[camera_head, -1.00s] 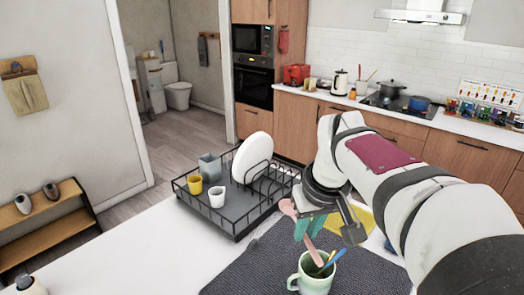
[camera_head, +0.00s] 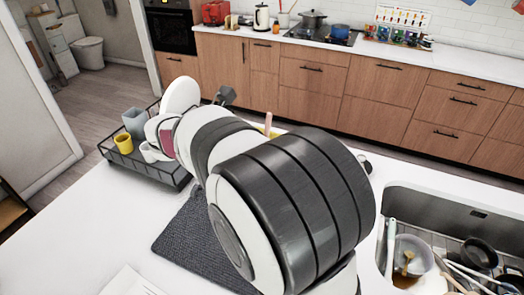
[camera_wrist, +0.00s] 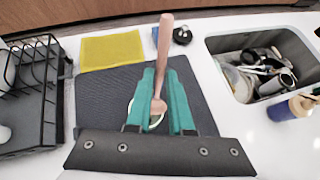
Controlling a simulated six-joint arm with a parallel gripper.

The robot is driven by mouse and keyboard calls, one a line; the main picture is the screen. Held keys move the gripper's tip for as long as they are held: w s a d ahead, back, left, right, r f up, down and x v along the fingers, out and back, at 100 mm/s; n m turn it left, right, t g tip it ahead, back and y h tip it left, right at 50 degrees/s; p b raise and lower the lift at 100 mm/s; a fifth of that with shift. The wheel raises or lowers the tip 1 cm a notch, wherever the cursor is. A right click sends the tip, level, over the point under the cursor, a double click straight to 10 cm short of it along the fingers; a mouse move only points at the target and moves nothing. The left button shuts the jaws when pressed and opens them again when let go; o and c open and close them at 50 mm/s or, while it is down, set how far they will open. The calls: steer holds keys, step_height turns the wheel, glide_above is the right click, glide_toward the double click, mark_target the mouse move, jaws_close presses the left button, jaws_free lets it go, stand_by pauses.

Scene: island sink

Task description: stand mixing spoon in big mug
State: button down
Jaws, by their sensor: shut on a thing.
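My gripper (camera_wrist: 161,75), with teal fingers, is shut on the pinkish mixing spoon (camera_wrist: 164,38) in the wrist view. The spoon's far end sticks out past the fingertips, and its other end lies between the fingers. Part of the big mug's pale rim (camera_wrist: 131,111) shows beneath the fingers; most of the mug is hidden. I cannot tell whether the spoon is inside the mug or only above it. In the head view only the spoon's tip (camera_head: 268,120) shows above my arm, which hides the gripper and mug.
A dark grey mat (camera_head: 190,243) lies on the white counter (camera_head: 85,240). The wire dish rack (camera_head: 150,172) stands at left, and a sink (camera_head: 450,205) full of dishes at right. A yellow cloth (camera_wrist: 112,50) lies behind the mat. A blue bottle (camera_wrist: 290,108) stands near the sink.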

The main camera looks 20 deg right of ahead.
step_height(320, 180, down, 13)
steer(key=w+a+n+t, duration=0.2)
steer(key=n+t, duration=0.1)
steer(key=t, duration=0.1)
steer(key=shift+w+f+n+t, duration=0.2)
steer(key=shift+w+n+t, duration=0.1)
steer(key=shift+w, duration=0.1)
stand_by(0.5)
steer(key=c, duration=0.7)
jaws_free()
steer(key=v, duration=1.6)
steer(key=shift+d+r, duration=0.2)
